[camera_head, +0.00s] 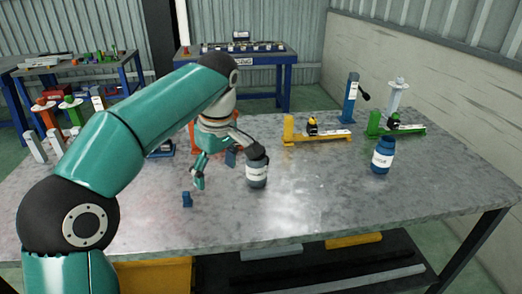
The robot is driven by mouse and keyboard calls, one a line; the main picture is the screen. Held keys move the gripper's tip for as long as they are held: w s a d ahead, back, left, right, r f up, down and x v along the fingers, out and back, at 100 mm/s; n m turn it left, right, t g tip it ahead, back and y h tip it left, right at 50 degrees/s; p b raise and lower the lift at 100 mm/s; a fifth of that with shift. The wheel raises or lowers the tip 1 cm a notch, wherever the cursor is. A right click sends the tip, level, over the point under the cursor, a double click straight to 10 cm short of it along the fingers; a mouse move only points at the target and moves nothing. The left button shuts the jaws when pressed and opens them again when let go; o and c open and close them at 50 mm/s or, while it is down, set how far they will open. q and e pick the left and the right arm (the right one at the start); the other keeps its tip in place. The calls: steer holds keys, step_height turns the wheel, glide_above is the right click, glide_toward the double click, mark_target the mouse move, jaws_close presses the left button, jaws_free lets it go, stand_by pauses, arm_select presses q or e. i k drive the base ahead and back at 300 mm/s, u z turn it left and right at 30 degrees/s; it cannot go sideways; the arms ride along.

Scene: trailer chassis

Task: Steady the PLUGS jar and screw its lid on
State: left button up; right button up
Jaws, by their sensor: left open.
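A grey-blue jar (257,174) with a pale label stands upright near the middle of the metal table. A brighter blue jar (382,155) with a white label stands upright at the right. Both labels are too small to read, so I cannot tell which is the PLUGS jar. My left gripper (226,166) is open just left of the grey-blue jar. One finger reaches to the top of this jar and partly hides it; I cannot tell whether they touch. No loose lid can be made out. My right gripper is not in view.
A yellow fixture (290,132), a green fixture (377,125) and a blue post (351,100) stand along the back right. The table's front right is clear.

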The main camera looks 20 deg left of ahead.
mark_target(384, 151)
steer(key=i, duration=1)
steer(key=z, duration=0.05)
